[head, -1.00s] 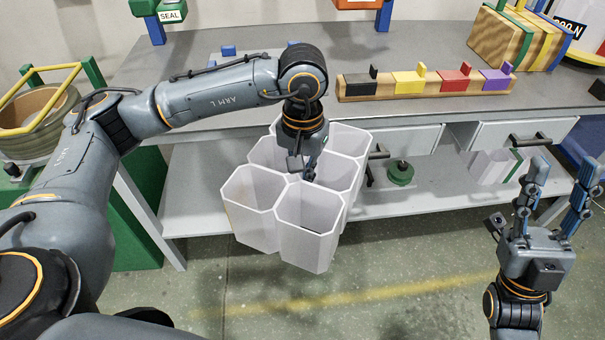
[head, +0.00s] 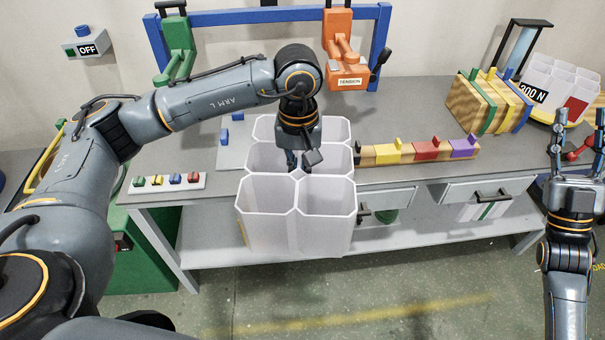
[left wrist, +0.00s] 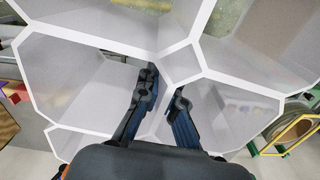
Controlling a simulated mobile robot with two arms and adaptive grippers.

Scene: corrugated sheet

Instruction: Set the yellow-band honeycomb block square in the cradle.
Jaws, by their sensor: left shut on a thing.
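The white honeycomb block (head: 265,228) hangs from my left gripper (head: 297,163) in front of the bench's front edge, its open cells facing up. The left gripper is shut on a wall between cells, as the left wrist view (left wrist: 165,88) shows. The block is apart from the stops in view. My right gripper (head: 579,114) is open and empty at the right.
A blue frame (head: 235,18) with green (head: 176,48) and orange (head: 340,50) clamps stands behind. A wooden rack of coloured blocks (head: 428,150) is right of the block; a button strip (head: 165,183) is left. A green-banded block (head: 484,208) sits on the lower shelf.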

